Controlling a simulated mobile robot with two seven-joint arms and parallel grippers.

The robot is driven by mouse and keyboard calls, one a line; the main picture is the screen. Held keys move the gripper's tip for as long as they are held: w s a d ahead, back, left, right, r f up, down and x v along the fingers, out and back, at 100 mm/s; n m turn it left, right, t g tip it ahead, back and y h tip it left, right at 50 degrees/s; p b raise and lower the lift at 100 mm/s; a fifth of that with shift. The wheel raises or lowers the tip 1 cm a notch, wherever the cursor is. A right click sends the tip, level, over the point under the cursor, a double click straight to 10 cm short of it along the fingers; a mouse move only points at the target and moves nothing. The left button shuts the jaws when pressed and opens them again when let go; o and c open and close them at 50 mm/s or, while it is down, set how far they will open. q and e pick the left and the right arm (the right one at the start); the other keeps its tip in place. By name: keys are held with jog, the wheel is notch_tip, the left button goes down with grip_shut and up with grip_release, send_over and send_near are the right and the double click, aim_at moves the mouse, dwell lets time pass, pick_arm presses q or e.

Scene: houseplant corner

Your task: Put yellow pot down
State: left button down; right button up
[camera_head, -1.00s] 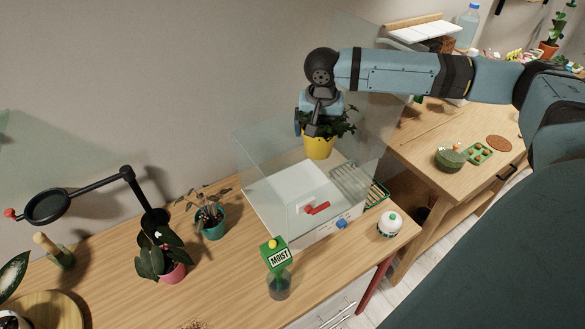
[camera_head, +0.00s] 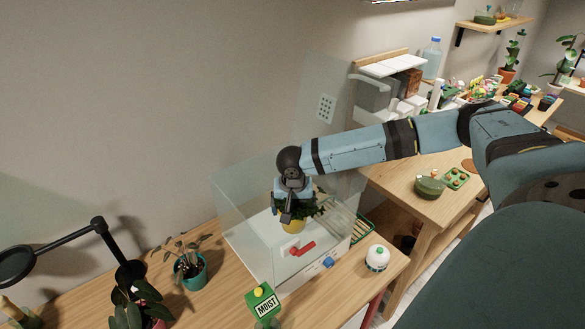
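The yellow pot (camera_head: 293,226) holds a leafy green plant and is inside the clear-walled box (camera_head: 247,235), near the box's white floor. My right gripper (camera_head: 288,212) is above it, reaching down from the arm that comes in from the right, and appears shut on the pot's rim. The leaves and the gripper hide part of the rim. I cannot tell whether the pot's base touches the floor. A red handle (camera_head: 305,248) lies in front of the pot. My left gripper is not in view.
A black lamp arm (camera_head: 70,234) is at far left. A second table (camera_head: 400,187) is at right.

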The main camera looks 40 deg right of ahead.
aim_at(293, 224)
notch_tip(293, 224, down, 7)
jog(key=shift+w+f+p, duration=0.1)
jog(key=shift+w+p, duration=0.05)
jog(key=shift+p, duration=0.25)
jog(key=shift+f+p, duration=0.3)
jog(key=shift+f, duration=2.15)
jog(key=shift+f, duration=0.15)
jog(key=o, duration=0.9)
jog(key=shift+o, duration=0.2)
jog(key=shift+s+a+r+b, duration=0.15)
jog(key=shift+r+b, duration=0.1)
jog(key=shift+r, duration=1.8)
jog(key=shift+s+a+r+b, duration=0.1)
jog(key=shift+a+r+b, duration=0.15)
jog(key=shift+r, duration=1.8)
jog(key=shift+s+a+r+b, duration=0.15)
jog(key=shift+r+b, duration=0.1)
jog(key=shift+r, duration=1.8)
